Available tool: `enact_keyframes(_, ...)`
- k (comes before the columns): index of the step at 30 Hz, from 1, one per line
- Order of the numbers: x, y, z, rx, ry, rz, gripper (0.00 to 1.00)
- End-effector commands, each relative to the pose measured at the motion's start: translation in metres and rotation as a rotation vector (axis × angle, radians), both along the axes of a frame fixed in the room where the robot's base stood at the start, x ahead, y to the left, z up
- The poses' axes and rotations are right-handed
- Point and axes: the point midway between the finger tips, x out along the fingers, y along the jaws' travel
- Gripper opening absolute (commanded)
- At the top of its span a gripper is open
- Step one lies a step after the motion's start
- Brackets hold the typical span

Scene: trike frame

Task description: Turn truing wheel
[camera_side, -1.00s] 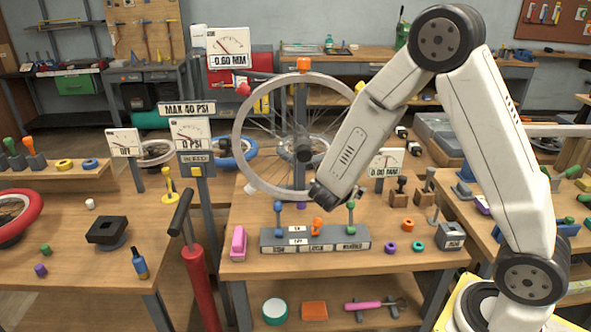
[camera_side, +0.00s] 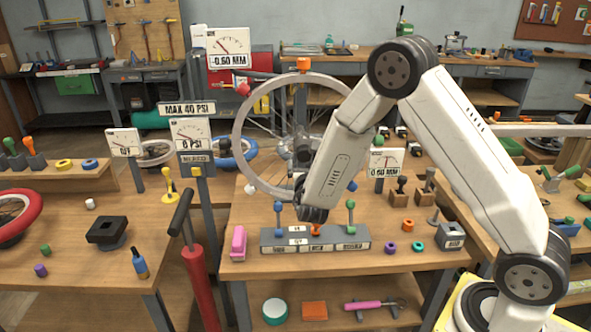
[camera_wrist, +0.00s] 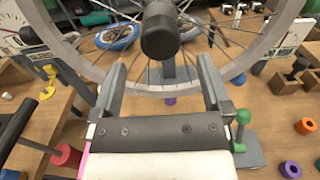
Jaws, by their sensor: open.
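The truing wheel (camera_side: 238,148) is a spoked wheel with a pale grey rim, upright in its stand on the middle bench. Its lower right part is hidden by my arm in the side view. In the wrist view its rim (camera_wrist: 95,72) curves across beyond my fingers. A dark round hub end or knob (camera_wrist: 161,32) points toward the camera, centred above the gap between the fingers. My gripper (camera_wrist: 160,68) is open, with nothing held between its fingers. In the side view my gripper (camera_side: 311,213) is low in front of the wheel, just above the lever panel; its fingers are hard to make out.
A grey panel (camera_side: 268,240) with blue, orange and green levers sits below my gripper. A pressure gauge (camera_side: 193,134) and a red pump (camera_side: 200,285) stand left.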

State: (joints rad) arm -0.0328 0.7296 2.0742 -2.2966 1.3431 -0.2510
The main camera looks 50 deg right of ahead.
Motion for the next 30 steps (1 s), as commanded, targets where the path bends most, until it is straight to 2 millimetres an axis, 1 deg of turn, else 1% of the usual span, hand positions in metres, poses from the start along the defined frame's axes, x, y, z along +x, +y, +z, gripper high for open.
enact_keyframes(8,0.014,-0.016,0.0,0.001,0.001,-0.003,0.98)
enact_keyframes(18,0.043,-0.044,0.0,0.001,0.0,-0.004,0.98)
enact_keyframes(24,0.052,-0.053,-0.001,0.002,0.001,-0.002,0.98)
enact_keyframes(30,0.054,-0.055,0.0,0.001,0.001,-0.002,0.98)
